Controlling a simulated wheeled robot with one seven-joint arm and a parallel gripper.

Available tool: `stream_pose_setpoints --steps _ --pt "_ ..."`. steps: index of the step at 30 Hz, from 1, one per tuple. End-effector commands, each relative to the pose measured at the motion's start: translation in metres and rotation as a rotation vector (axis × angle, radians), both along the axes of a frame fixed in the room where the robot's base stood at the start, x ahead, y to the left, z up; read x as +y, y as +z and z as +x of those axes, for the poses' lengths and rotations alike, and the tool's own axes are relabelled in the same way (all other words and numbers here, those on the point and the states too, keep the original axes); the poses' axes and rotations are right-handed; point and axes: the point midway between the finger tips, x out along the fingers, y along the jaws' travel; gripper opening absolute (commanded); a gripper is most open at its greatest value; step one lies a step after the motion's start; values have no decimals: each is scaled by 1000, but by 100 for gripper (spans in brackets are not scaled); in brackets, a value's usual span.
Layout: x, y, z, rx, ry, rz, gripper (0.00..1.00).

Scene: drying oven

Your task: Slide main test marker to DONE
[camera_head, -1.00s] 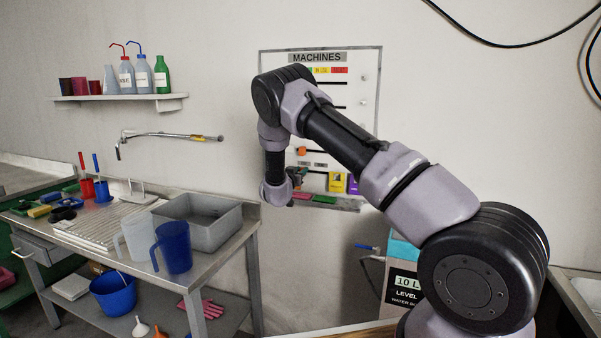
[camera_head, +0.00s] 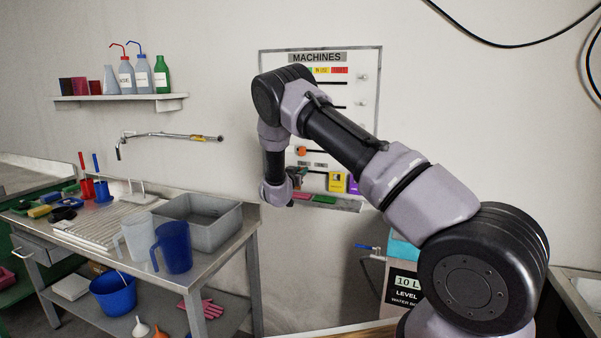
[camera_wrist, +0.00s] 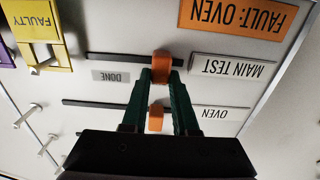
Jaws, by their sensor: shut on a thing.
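The main test marker (camera_wrist: 162,64) is an orange block on the dark slot beside the MAIN TEST label (camera_wrist: 233,67). In the wrist view the writing is upside down. The marker sits at the label end of its slot. The DONE label (camera_wrist: 110,76) lies to its left, near the slot's other end. My gripper (camera_wrist: 162,80) has its green fingers shut on this marker. A second orange marker (camera_wrist: 156,117) shows between the fingers on the OVEN row. In the head view my gripper (camera_head: 293,181) is at the lower board, mostly hidden by the wrist.
The MACHINES board (camera_head: 371,105) hangs on the wall. A FAULT: OVEN card (camera_wrist: 238,15), a yellow FAULTY tag (camera_wrist: 32,22) and pegs (camera_wrist: 28,115) are near the gripper. A steel table (camera_head: 232,243) with jugs and a basin stands at left.

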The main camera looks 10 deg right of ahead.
Motion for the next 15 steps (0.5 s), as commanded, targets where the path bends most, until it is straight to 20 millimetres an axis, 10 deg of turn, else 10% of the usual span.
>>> stream_pose_setpoints --steps 15 --pt "-64 -1 -37 2 -1 0 0"
